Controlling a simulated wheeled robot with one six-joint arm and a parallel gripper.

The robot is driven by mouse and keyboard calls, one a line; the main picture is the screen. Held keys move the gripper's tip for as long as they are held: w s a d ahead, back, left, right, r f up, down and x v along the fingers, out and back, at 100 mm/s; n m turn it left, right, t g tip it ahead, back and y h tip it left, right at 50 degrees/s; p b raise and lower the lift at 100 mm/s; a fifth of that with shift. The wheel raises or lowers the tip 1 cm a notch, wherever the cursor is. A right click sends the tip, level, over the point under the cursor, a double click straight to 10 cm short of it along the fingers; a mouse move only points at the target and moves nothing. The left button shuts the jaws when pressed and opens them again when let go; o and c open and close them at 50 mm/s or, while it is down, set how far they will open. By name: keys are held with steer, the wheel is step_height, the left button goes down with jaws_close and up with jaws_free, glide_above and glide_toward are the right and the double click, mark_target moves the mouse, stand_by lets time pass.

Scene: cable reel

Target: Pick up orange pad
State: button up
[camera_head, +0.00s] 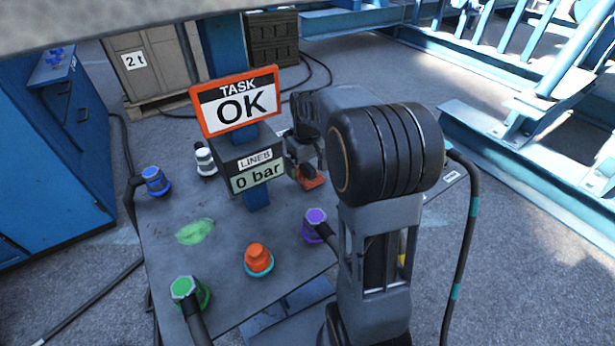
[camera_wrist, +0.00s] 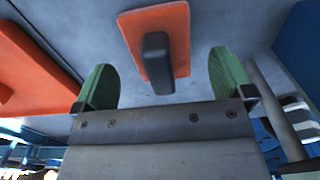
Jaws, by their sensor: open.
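The orange pad (camera_head: 312,182) lies on the grey table behind my arm, partly hidden by my gripper (camera_head: 304,160). In the wrist view the pad (camera_wrist: 178,22) is a flat orange plate with a dark upright handle (camera_wrist: 157,62). My gripper (camera_wrist: 164,76) is open, with one green fingertip on each side of the handle. Gaps show between the handle and both fingertips. I cannot tell how far the fingertips are above the pad.
A sign reading "TASK OK" (camera_head: 236,103) stands close left of my gripper, above a "0 bar" box (camera_head: 257,175). Blue (camera_head: 155,181), white (camera_head: 204,158), purple (camera_head: 316,225), orange-and-teal (camera_head: 258,258) and green (camera_head: 188,291) fittings stand on the table (camera_head: 215,265). A green smear (camera_head: 195,231) marks it.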

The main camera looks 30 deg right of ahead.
step_height(320, 180, down, 3)
steer(key=shift+r+b, duration=0.15)
steer(key=shift+b, duration=0.2)
steer(key=shift+r, duration=0.1)
steer(key=c, duration=1)
steer(key=shift+c, duration=0.2)
